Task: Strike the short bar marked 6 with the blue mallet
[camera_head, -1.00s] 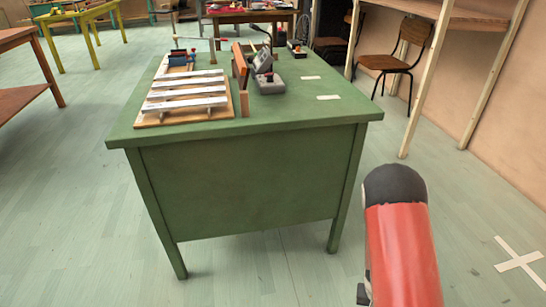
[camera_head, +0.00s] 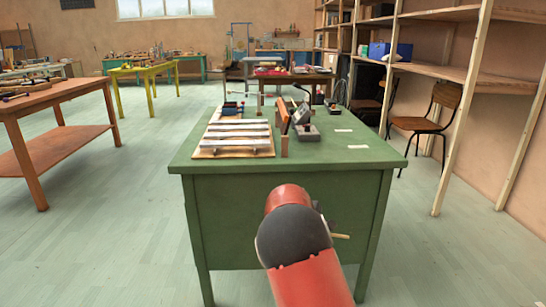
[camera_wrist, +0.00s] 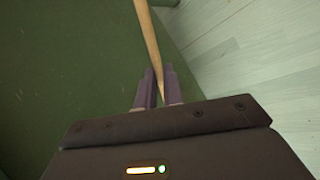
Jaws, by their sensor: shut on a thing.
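My gripper (camera_wrist: 158,82) shows in the wrist view with its two purple fingers shut on a thin wooden stick (camera_wrist: 148,30), which looks like a mallet handle. The stick's head is outside the wrist view, so its colour cannot be told. In the head view my red and black arm hides most of the gripper, and a short piece of the stick (camera_head: 341,236) pokes out right of it, in front of the green table. The set of pale metal bars (camera_head: 237,141) lies on a wooden frame on the tabletop. The marks on the bars are too small to read.
The green table (camera_head: 335,163) also holds an upright brown board (camera_head: 284,121), grey boxes (camera_head: 307,132) and a small blue and red item (camera_head: 233,107). Shelving (camera_head: 455,71) and a chair (camera_head: 425,121) stand right. A brown table (camera_head: 55,97) stands left, with open floor between.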

